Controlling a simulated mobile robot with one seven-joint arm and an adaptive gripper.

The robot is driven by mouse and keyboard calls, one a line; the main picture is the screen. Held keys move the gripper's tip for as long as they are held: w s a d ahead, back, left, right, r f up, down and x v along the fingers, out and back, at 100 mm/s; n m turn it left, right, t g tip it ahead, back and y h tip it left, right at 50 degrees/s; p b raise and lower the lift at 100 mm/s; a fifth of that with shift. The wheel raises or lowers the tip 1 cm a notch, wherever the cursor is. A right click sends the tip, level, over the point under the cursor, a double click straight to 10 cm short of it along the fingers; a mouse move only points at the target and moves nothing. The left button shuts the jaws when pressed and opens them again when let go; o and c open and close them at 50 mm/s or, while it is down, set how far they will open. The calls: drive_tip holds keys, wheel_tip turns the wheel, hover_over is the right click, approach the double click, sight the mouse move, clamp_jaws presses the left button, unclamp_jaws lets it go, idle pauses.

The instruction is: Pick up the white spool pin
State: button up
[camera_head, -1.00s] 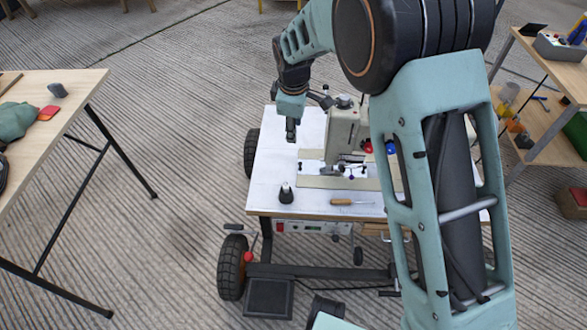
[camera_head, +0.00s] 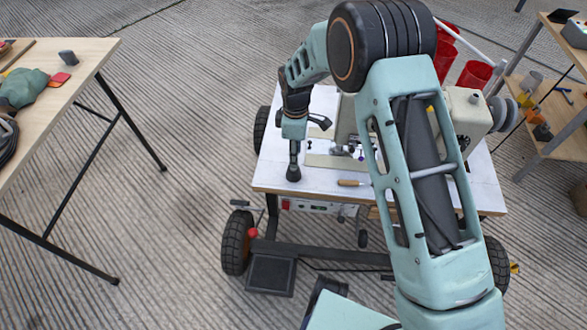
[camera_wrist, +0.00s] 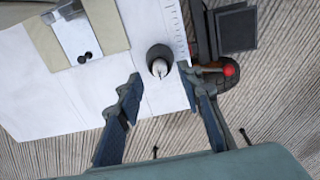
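What looks like the white spool pin (camera_wrist: 159,68) is a small white upright piece in a dark round base, standing near the edge of the white table (camera_wrist: 110,110). In the head view only its dark base (camera_head: 293,174) shows, under my gripper (camera_head: 294,156); the white part is hidden. In the wrist view my gripper (camera_wrist: 159,74) is open, with one finger on each side and the pin in the gap between the tips. I cannot tell the exact height left, and no contact shows.
A sewing machine (camera_head: 465,115) stands on the same table, partly behind my arm. A wooden-handled tool (camera_head: 352,183) lies right of the dark base. A wooden table (camera_head: 75,70) stands at the left and a shelf (camera_head: 560,140) at the right. Red bins (camera_head: 475,73) are behind.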

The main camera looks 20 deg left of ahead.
sight(294, 170)
wheel_tip(294, 170, down, 4)
drive_tip(key=shift+a+f+b, duration=0.1)
drive_tip(key=shift+f+b, duration=0.15)
drive_tip(key=shift+b, duration=0.35)
drive_tip(key=shift+r, duration=0.1)
clamp_jaws()
drive_tip(key=shift+r, duration=0.1)
